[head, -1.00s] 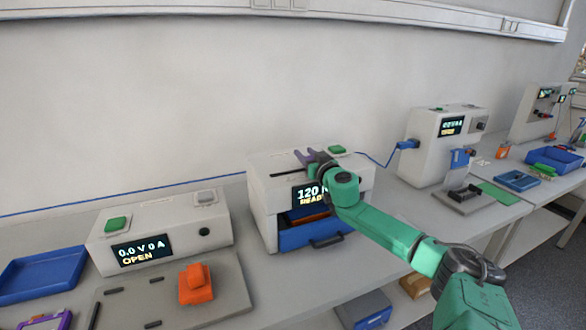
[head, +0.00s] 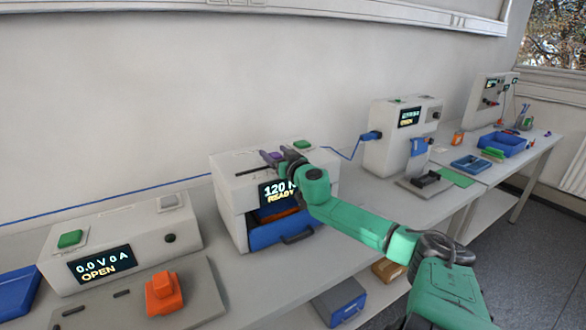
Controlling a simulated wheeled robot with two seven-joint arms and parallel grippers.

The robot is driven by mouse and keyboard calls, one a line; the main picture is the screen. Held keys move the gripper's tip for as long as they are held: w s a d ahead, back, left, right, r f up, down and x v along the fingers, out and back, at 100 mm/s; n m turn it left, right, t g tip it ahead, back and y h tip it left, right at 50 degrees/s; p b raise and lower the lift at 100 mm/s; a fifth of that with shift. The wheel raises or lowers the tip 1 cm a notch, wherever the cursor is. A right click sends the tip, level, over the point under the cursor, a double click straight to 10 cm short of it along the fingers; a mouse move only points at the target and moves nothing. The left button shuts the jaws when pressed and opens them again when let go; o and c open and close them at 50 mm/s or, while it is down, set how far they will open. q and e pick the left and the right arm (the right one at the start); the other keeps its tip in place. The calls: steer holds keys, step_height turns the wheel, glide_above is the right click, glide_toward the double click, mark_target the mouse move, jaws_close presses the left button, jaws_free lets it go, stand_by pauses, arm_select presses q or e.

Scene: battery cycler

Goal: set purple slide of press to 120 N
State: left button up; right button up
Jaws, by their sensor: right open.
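The press (head: 228,190) is a white box on the bench, left of the middle of the head view. Its display (head: 277,193) reads 120 N, partly covered by my arm, with READY below. The purple slide (head: 271,156) sits at the right part of the slot in the press's top. My right gripper (head: 283,156) is open at the slide, its fingers close to it; whether they touch is hard to tell. A green button (head: 303,144) is on the press's top right. My left gripper is not in view.
A blue drawer (head: 268,236) is in the press's front. At left stands a tester (head: 120,240) reading 0.0 V 0 A OPEN, with an orange block (head: 164,293) before it. Another white machine (head: 385,140) stands to the right, with blue trays (head: 501,144) beyond.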

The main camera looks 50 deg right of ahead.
steer(key=shift+s+a, duration=0.35)
steer(key=shift+s, duration=0.25)
steer(key=p+v, duration=0.1)
steer(key=v, duration=1)
steer(key=shift+s+p, duration=0.3)
steer(key=shift+s, duration=0.05)
